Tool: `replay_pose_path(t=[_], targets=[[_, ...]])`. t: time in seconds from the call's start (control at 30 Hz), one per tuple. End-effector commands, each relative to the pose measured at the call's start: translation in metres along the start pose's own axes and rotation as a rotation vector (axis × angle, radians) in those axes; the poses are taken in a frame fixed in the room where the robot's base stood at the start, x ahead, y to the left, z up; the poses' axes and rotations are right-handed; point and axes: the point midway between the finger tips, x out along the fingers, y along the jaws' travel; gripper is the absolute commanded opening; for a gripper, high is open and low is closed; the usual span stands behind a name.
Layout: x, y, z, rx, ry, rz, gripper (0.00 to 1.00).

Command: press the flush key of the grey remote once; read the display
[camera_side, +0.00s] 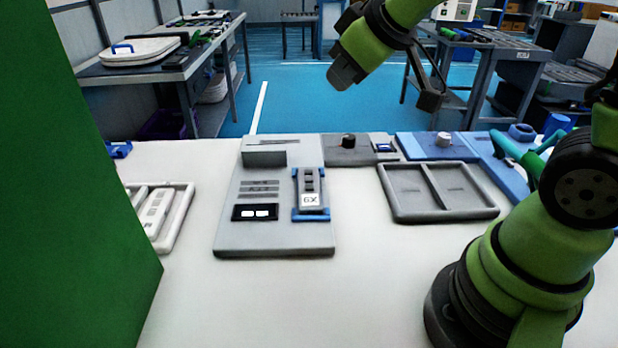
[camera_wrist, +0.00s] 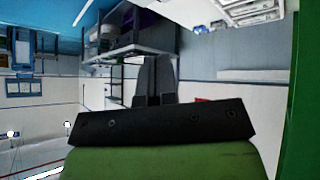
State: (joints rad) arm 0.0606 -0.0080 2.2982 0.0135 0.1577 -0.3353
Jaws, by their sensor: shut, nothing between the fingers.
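The grey remote (camera_side: 309,186) stands in a blue holder (camera_side: 310,217) on the right part of a grey test panel (camera_side: 275,238). It has a few dark keys and a white label reading "GX". I cannot tell which key is the flush key. My gripper (camera_side: 342,78) is shut and empty, high above and behind the panel, well apart from the remote. In the wrist view my gripper's fingers (camera_wrist: 155,80) are together, and neither remote nor display is in sight.
A white tray (camera_side: 181,218) with a white remote (camera_side: 155,215) lies left of the panel. An empty grey two-part tray (camera_side: 440,215) lies to the right. Behind are a grey box with a black knob (camera_side: 348,141) and a blue plate (camera_side: 430,149). A green wall (camera_side: 70,200) blocks the left.

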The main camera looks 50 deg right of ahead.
Motion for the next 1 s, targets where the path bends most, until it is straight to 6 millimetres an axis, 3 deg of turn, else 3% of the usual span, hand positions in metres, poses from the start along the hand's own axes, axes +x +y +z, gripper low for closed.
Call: replay_pose_path(t=[0.2,0.43,0.63,1.0], targets=[[0.071,0.011,-0.003,-0.253,0.019,0.031,0.00],[0.124,0.014,0.006,-0.460,0.051,0.044,0.00],[0.143,0.013,0.011,-0.537,0.069,0.047,0.00],[0.145,0.013,0.012,-0.544,0.072,0.048,0.00]])
